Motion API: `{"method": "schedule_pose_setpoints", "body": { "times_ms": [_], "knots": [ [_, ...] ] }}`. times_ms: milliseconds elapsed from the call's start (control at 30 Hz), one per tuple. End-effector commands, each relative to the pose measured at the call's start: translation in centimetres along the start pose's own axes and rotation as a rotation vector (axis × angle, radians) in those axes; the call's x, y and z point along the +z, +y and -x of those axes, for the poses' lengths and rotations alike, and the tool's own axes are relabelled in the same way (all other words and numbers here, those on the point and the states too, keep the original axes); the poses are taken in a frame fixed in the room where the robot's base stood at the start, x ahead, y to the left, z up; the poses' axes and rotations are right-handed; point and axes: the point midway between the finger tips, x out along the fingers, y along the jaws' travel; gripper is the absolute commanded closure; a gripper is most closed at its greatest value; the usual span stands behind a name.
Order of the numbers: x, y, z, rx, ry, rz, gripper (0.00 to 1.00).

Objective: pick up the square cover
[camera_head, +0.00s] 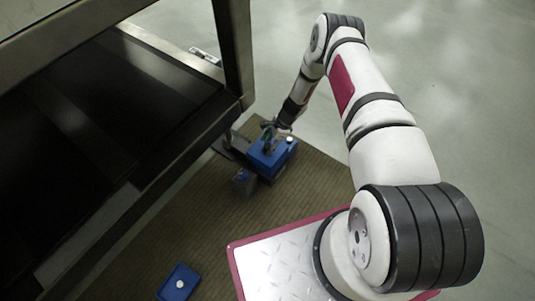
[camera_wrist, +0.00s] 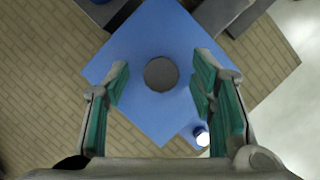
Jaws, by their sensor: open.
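A blue square piece (camera_wrist: 140,45) fills the middle of the wrist view, with a dark grey round spot (camera_wrist: 160,74) near its centre; I cannot tell whether that is a knob or a hole. In the head view it is the top of a blue block (camera_head: 264,162) standing on the mat. My gripper (camera_wrist: 163,76) is open and empty, its green-padded fingers apart on either side of the round spot. In the head view my gripper (camera_head: 268,135) is right over the block, hiding part of it. Whether the fingers touch it is unclear.
A second blue square plate (camera_head: 178,283) with a white round centre lies on the brown mat (camera_head: 215,225). A white knob (camera_wrist: 201,135) shows by the block's corner. Dark grey parts (camera_head: 242,182) adjoin the block. A dark metal frame (camera_head: 236,45) rises close on the left.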

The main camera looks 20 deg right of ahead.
Motion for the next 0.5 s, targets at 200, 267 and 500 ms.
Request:
{"method": "schedule_pose_setpoints", "body": {
  "times_ms": [200, 267, 500],
  "knots": [
    [0.05, -0.04, 0.12, -0.001, 0.000, 0.000, 0.72],
    [0.05, -0.03, 0.12, -0.001, 0.000, 0.001, 0.85],
    [0.07, -0.05, 0.14, -0.001, -0.001, 0.001, 1.00]
  ]
}}
